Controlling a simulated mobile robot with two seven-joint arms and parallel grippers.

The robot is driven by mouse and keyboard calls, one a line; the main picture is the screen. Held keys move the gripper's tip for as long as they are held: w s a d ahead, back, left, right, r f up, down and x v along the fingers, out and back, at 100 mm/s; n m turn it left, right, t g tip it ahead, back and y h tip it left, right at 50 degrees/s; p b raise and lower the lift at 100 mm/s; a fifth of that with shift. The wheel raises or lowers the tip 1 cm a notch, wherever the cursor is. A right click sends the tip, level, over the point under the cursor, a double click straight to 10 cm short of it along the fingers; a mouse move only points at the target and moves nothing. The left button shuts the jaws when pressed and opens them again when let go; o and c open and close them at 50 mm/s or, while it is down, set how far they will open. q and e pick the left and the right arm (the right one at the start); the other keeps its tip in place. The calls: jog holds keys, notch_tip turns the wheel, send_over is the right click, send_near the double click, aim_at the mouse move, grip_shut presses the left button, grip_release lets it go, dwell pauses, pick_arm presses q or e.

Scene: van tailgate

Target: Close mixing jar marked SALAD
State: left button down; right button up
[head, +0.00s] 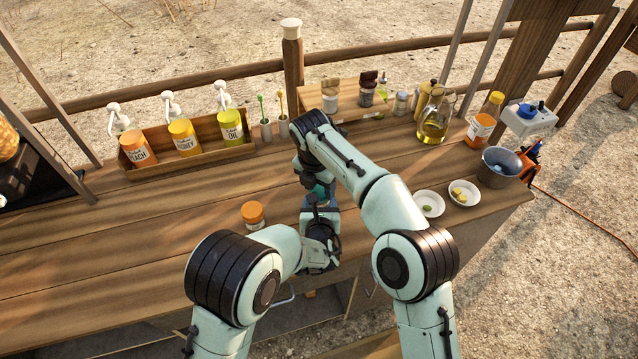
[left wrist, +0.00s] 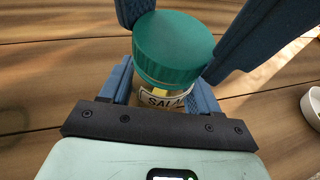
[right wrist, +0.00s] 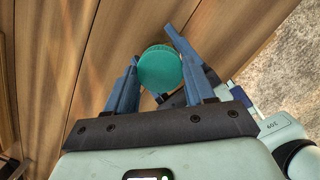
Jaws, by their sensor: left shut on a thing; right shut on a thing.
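The SALAD jar (left wrist: 160,98) stands upright, with a white label and amber contents below a green lid (left wrist: 172,48). The lid sits on the jar's mouth; whether it is screwed tight I cannot tell. My left gripper (head: 320,217) is shut around the jar's body, its blue fingers on both sides below the lid. My right gripper (right wrist: 158,66) is shut on the green lid (right wrist: 160,70) from above, one finger on each side. In the head view the jar is mostly hidden by my arms; a bit of green shows between the grippers.
A jar with an orange lid (head: 253,213) stands left of my grippers. A wooden rack (head: 190,150) with PEACH, HONEY and OIL bottles is behind left.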

jog(key=m, duration=0.3)
jog(key=o, duration=1)
jog(key=shift+r, duration=2.25)
jog(key=o, duration=0.4)
